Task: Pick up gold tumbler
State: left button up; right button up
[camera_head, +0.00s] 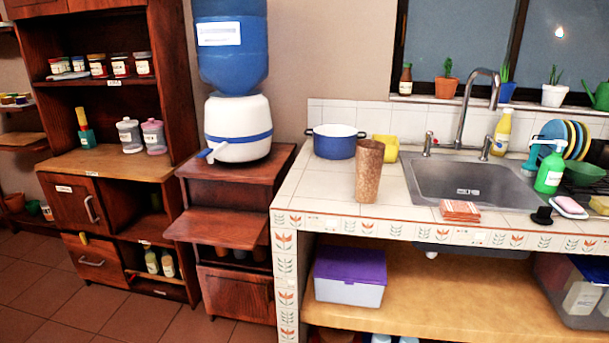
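The gold tumbler (369,171) is a tall, brownish-gold cup with a mottled surface. It stands upright on the white tiled counter (318,191), left of the sink and near the counter's front edge. Nothing covers it from this side. Neither of my grippers shows in the head view.
A blue pot (334,142) stands behind the tumbler to the left, and a yellow object (386,148) stands behind it to the right. The sink (470,184) and folded orange cloth (460,210) are to the right. A water dispenser (237,128) stands left of the counter.

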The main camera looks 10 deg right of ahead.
aim_at(370, 154)
jog(key=u, duration=1.1)
jog(key=i, duration=0.9)
jog(key=z, duration=1.15)
